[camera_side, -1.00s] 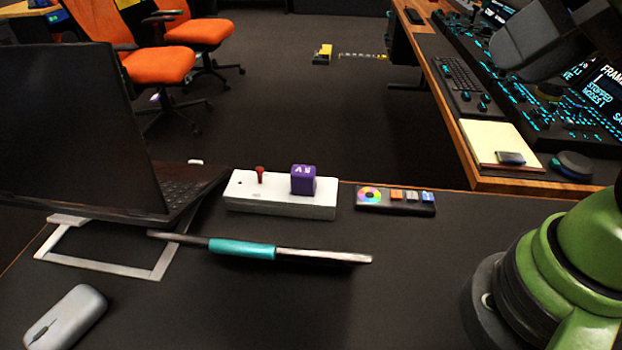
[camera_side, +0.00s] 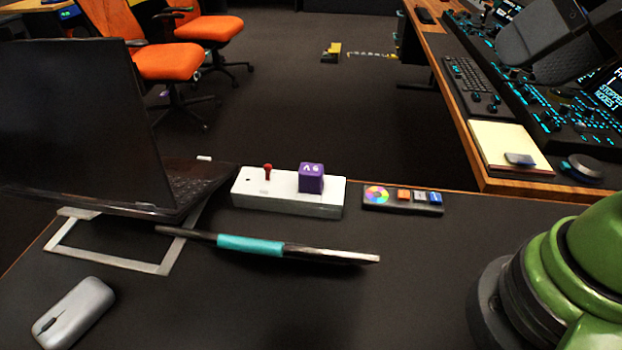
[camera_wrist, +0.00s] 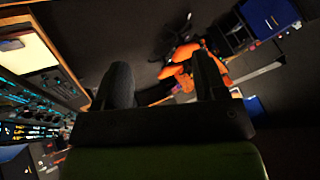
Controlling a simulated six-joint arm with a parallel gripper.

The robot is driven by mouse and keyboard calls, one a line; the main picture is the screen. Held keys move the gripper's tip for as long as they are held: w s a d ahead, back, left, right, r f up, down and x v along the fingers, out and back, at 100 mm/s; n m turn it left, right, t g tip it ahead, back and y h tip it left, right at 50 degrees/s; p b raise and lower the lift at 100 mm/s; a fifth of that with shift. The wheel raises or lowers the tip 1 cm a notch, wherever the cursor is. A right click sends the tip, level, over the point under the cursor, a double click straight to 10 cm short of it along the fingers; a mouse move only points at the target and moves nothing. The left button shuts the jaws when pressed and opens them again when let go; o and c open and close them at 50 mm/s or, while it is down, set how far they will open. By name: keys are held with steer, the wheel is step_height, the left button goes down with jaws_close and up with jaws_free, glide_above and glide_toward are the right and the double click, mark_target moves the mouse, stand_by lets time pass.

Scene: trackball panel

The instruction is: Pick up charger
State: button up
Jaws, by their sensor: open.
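A small purple cube with white marks on top (camera_side: 312,179), which looks like the charger, sits on the right part of a white power strip (camera_side: 285,205) on the dark desk. A red-topped peg (camera_side: 267,171) stands on the strip to its left. I cannot make out the charger in the wrist view.
A black pad with a colour wheel (camera_side: 403,199) lies right of the strip. A rod with a teal grip (camera_side: 250,244) lies in front. An open laptop (camera_side: 75,130) and a grey mouse (camera_side: 73,312) are at left. The front middle of the desk is clear.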

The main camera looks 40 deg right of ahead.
steer(key=shift+w, duration=0.1)
steer(key=n+g+h, duration=0.2)
steer(key=n+g, duration=0.5)
steer(key=n, duration=0.6)
glide_above(311, 168)
step_height(311, 168, down, 17)
steer(key=shift+a+r, duration=0.15)
step_height(311, 168, down, 4)
steer(key=shift+w+f, duration=0.1)
steer(key=shift+f, duration=3.2)
steer(key=c, duration=1)
steer(key=shift+c, duration=0.2)
